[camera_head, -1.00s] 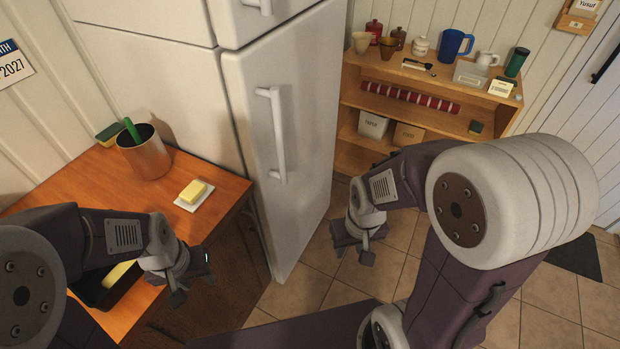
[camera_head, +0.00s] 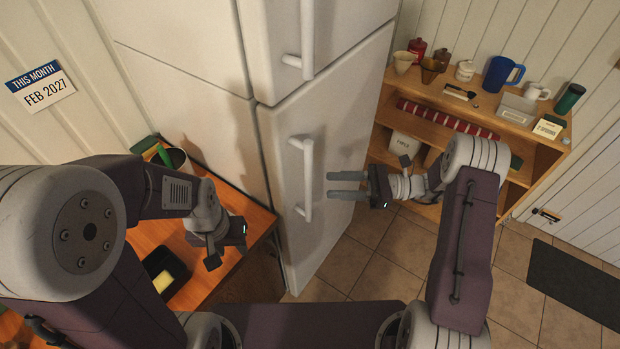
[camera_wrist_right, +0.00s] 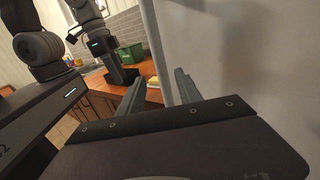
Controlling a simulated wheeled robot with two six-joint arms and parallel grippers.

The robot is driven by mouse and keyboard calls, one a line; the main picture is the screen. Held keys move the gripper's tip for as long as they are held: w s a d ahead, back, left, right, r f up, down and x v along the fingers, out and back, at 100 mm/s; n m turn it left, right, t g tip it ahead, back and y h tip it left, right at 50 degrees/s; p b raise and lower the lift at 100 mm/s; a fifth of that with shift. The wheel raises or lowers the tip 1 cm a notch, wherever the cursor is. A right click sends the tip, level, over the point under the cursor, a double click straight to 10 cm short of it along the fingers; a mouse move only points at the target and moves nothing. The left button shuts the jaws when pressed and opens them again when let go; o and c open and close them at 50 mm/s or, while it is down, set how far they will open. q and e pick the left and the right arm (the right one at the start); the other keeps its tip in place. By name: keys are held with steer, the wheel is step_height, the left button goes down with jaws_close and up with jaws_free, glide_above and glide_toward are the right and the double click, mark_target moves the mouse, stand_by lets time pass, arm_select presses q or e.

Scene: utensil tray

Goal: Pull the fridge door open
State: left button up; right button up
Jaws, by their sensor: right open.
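The fridge is white, and its lower door (camera_head: 335,130) looks shut. A white vertical bar handle (camera_head: 307,180) stands out on that door. My right gripper (camera_head: 330,185) is open and points left at the handle, a little right of its bar in the head view. In the right wrist view the pale handle bar (camera_wrist_right: 160,55) shows between the two open fingers (camera_wrist_right: 158,90). I cannot tell whether they touch it. My left gripper (camera_head: 225,250) hangs over the counter's edge, left of the fridge door; its finger opening is unclear.
A wooden shelf (camera_head: 535,148) with cups and boxes stands right of the fridge. Tiled floor (camera_head: 385,258) is clear before the door.

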mark_target(309, 183)
steer(key=a+p, duration=0.1)
steer(key=a, duration=0.2)
steer(key=a+p, duration=0.1)
steer(key=a, duration=0.3)
steer(key=shift+w+a, duration=0.2)
steer(key=shift+a, duration=0.1)
steer(key=shift+w+f, duration=0.1)
steer(key=shift+d, duration=0.1)
steer(key=c, duration=0.8)
jaws_close()
